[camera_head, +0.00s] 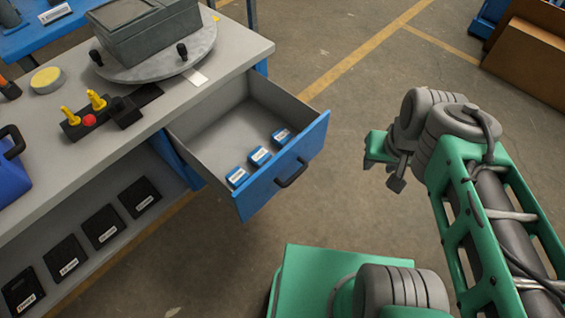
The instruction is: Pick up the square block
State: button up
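Three small blue blocks with white labels sit in a row inside the open drawer, along its front panel: a near-left block (237,177), a middle block (260,156) and a far-right block (282,137). Their labels are too small to read, so I cannot tell which is the square block. My gripper (383,166) hangs over the floor to the right of the drawer, apart from the blocks. Its fingers are small and partly hidden by the wrist, and I cannot tell whether they are open.
The drawer (215,125) sticks out from the grey workbench (210,75), its blue front with a dark handle (292,174) facing my arm. A round turntable (165,65) bears a grey box (145,30). Dark labelled cases (104,228) lie on the lower shelf. Floor between drawer and gripper is clear.

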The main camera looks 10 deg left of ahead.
aim_at(235, 178)
jog(key=z, duration=0.25)
jog(key=i, duration=3.2)
jog(key=u, duration=5.8)
jog(key=i, duration=0.5)
jog(key=z, duration=0.1)
